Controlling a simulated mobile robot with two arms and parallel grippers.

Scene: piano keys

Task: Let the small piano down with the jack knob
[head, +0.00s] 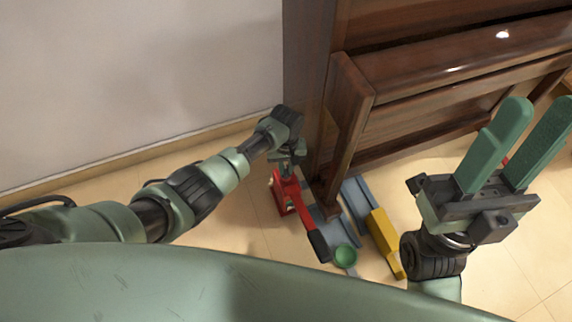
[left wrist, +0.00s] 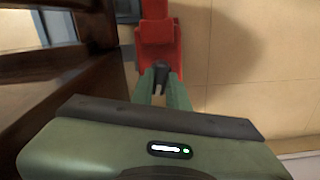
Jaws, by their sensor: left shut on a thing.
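The small piano (head: 440,75) is dark brown wood and stands at the upper right of the head view. A red jack (head: 285,195) stands on the floor beside its near left leg. It also shows in the left wrist view (left wrist: 158,40). My left gripper (head: 287,158) reaches down to the jack. In the left wrist view its fingers (left wrist: 162,82) are closed around the small dark jack knob (left wrist: 160,73). The knob is hidden by the gripper in the head view. My right gripper (head: 518,150) is open and empty, fingers up, right of the jack.
A red lever with a black grip (head: 319,245) extends from the jack toward me. Blue-grey pieces (head: 358,200), a yellow piece (head: 383,230) and a green round cup (head: 345,256) lie by the piano leg. A wall (head: 150,70) is at left. Floor at lower right is clear.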

